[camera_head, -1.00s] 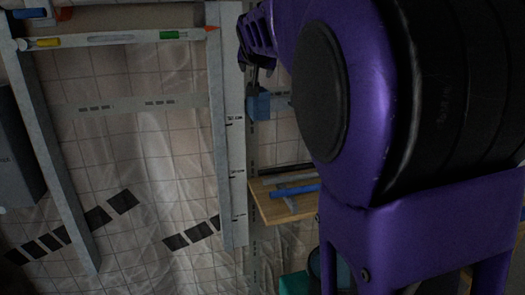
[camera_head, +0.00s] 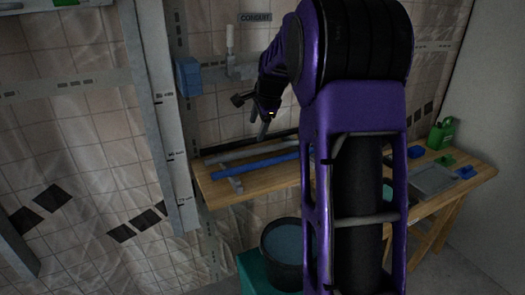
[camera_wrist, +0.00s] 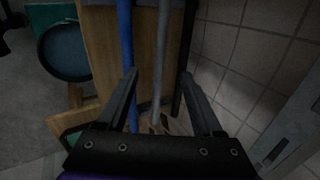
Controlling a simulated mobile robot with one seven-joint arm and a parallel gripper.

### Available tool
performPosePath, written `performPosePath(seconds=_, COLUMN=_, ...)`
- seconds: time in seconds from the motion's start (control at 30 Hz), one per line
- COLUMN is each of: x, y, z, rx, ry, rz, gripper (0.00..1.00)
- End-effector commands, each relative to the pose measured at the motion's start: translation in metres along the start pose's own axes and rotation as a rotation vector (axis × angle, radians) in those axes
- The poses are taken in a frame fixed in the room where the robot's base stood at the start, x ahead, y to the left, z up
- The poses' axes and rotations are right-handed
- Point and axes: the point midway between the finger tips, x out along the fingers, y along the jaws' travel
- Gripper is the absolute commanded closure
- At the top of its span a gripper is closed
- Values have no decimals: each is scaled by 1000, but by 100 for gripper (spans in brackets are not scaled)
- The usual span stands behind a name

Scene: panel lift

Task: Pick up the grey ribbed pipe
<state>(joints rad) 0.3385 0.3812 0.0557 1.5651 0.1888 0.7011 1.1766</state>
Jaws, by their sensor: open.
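The grey ribbed pipe (camera_head: 250,150) lies along the wooden workbench behind a blue pipe (camera_head: 268,162). In the wrist view the grey pipe (camera_wrist: 160,55) runs between the blue pipe (camera_wrist: 124,35) and a black pipe (camera_wrist: 184,60). My gripper (camera_head: 251,116) is open and empty above the bench in the head view. In the wrist view its two fingers (camera_wrist: 160,75) are spread to either side of the grey pipe's line. The gap between fingers and pipe is hard to judge. My arm hides the pipes' right ends in the head view.
The workbench (camera_head: 222,193) stands against the tiled wall. A dark bucket (camera_head: 283,262) stands in front of it. A green jug (camera_head: 441,134) and a grey tray (camera_head: 430,180) are at its right end. A blue box (camera_head: 188,77) and a bracket (camera_head: 240,68) are on the wall.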

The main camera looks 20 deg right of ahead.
Motion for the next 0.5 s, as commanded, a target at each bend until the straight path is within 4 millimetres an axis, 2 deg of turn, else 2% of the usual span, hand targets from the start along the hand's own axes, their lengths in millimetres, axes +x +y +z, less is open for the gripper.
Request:
performPosePath(seconds=0.03, x=15, y=2, z=0, rx=0, ry=-1, rz=4, gripper=32)
performPosePath(seconds=0.3, x=72, y=1, z=-1, rx=-1, ry=1, rz=1, gripper=32)
performPosePath(seconds=0.5, x=93, y=0, z=-2, rx=-2, ry=2, rz=-1, gripper=32)
